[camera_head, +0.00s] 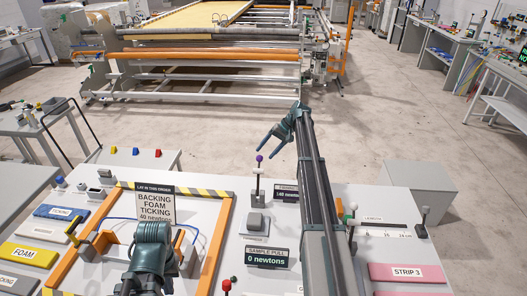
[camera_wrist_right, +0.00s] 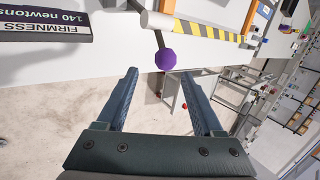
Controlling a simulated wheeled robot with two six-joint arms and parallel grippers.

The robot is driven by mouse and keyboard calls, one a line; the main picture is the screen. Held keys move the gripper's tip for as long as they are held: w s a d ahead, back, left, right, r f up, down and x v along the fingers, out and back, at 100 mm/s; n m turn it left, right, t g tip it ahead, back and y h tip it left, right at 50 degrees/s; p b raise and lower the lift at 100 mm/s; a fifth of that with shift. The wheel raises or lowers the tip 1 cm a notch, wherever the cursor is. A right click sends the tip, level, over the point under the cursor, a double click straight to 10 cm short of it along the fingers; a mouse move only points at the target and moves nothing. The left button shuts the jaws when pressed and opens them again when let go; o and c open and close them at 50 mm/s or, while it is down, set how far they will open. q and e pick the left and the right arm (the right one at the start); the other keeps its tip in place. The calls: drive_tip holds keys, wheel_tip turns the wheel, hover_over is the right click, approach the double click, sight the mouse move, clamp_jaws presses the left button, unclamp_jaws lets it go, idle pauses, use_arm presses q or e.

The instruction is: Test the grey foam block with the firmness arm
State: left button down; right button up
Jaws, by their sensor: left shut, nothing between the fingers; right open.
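The firmness station's lever rises from the table and ends in a purple knob (camera_head: 259,159). A small grey block (camera_head: 255,221), seemingly the foam block, sits on a pale pad in front of the lever. My right gripper (camera_head: 267,149) is open beside the purple knob. In the right wrist view, the purple knob (camera_wrist_right: 165,59) shows just past the fingertips of my right gripper (camera_wrist_right: 159,74), between their lines, with nothing held. My left gripper (camera_head: 150,232) is shut and empty over the orange frame's near part; its fingertips are hard to make out.
A firmness sign (camera_wrist_right: 45,25) reads 140 newtons. A sample pull sign (camera_head: 267,257) reads 0 newtons. An orange frame (camera_head: 205,255) with striped edging lies left of the block. A pink strip (camera_head: 407,272) lies at right.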

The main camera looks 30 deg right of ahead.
drive_tip(key=p+v, duration=0.7)
drive_tip(key=v, duration=0.3)
drive_tip(key=shift+s+d, duration=0.1)
drive_tip(key=shift+r, duration=0.1)
